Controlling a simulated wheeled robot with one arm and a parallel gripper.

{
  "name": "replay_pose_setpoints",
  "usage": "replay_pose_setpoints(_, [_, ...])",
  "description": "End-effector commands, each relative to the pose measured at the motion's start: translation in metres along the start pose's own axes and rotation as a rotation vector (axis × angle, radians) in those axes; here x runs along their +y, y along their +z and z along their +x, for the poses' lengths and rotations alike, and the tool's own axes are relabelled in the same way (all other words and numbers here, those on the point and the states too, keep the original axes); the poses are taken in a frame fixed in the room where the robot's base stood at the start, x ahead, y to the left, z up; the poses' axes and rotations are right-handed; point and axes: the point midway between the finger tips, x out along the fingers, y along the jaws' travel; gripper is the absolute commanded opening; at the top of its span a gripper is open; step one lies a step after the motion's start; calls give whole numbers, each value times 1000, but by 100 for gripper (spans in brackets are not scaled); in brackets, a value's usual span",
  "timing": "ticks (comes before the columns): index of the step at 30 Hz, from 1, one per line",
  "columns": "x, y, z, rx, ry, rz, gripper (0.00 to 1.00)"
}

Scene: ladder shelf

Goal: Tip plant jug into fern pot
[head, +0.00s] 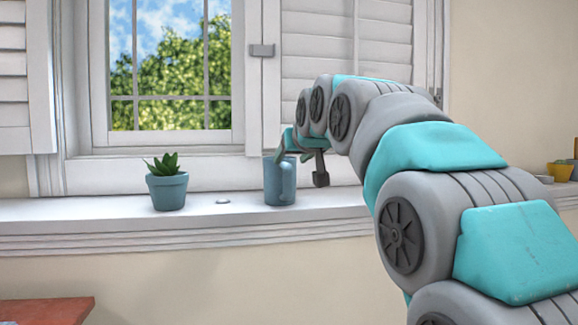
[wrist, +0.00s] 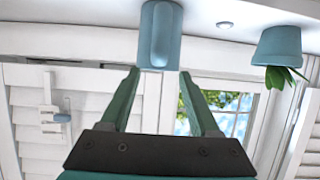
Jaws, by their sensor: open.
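The plant jug (head: 272,182) is a blue-grey, mug-like vessel standing upright on the window sill, its handle towards the camera. The fern pot (head: 167,192) is a blue pot with a green leafy plant, upright on the sill to the jug's left. My gripper (head: 300,164) is open at the jug's upper right, partly overlapping its rim in the head view. In the wrist view, which is upside down, the gripper (wrist: 160,76) has its two green fingers spread, with the jug (wrist: 160,38) just beyond the tips. The fern pot (wrist: 278,46) shows at the right there. The jug's inside is hidden.
A small pale disc (head: 222,201) lies on the sill (head: 232,214) between pot and jug. The window and shutters (head: 345,50) stand behind. A yellow pot (head: 560,171) is at the far right. A reddish tabletop (head: 45,310) shows at lower left.

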Motion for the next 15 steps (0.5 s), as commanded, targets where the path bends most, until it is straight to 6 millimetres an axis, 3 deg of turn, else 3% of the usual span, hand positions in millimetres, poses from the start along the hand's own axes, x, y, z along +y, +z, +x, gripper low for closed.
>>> replay_pose_setpoints(6, [0,1,-24,-1,0,0,62])
replay_pose_setpoints(15, [2,7,-25,-16,4,3,62])
